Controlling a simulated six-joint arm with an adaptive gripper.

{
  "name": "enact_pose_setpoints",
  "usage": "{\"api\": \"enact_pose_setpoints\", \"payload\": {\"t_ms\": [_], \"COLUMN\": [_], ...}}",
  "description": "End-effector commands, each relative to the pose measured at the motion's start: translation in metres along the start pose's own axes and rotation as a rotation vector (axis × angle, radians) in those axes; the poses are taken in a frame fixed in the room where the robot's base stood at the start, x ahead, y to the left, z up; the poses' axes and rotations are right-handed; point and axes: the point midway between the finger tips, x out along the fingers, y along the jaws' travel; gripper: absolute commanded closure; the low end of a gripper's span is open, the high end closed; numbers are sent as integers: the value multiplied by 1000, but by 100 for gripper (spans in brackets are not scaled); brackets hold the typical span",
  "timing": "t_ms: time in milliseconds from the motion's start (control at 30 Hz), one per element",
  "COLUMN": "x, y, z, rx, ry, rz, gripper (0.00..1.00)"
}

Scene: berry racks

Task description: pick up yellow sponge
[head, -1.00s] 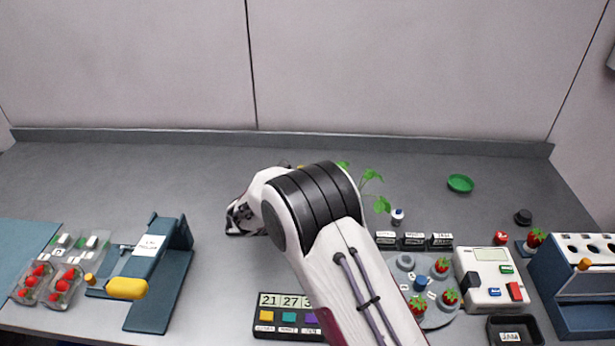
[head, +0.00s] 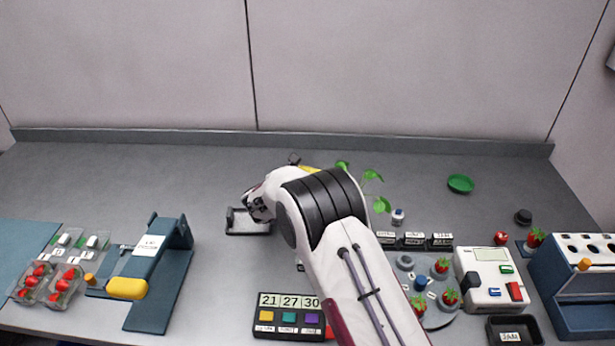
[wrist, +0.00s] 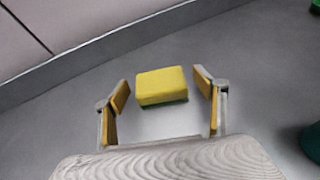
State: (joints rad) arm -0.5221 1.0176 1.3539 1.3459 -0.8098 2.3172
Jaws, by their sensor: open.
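The yellow sponge (wrist: 162,84) with a green underside lies on the grey bench in the wrist view. It sits ahead of my open gripper (wrist: 163,92), roughly centred between the two yellow-padded fingers. I see no contact between the fingers and the sponge. In the head view only a small yellow part of the sponge (head: 309,168) shows behind my arm, and the rest is hidden. My gripper is mostly hidden there by my own arm.
A plant (head: 372,177) stands close to the right of the sponge. A small dark tray (head: 248,230) lies left of my arm. A green dish (head: 460,183) is farther right. A number panel (head: 288,332) is in front. The back left bench is clear.

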Motion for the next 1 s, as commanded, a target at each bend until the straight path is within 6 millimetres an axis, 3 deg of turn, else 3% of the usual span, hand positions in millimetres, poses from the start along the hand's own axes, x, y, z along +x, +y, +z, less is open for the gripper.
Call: {"api": "enact_pose_setpoints", "payload": {"t_ms": [200, 333, 367, 767, 1000], "x": [0, 0, 0, -1, -6], "y": [0, 0, 0, 0, 0], "z": [0, 0, 0, 1, 16], "rx": [0, 0, 0, 0, 3], "ry": [0, 0, 0, 0, -1], "rz": [0, 0, 0, 0, 0], "gripper": [28, 60, 63, 63, 63]}}
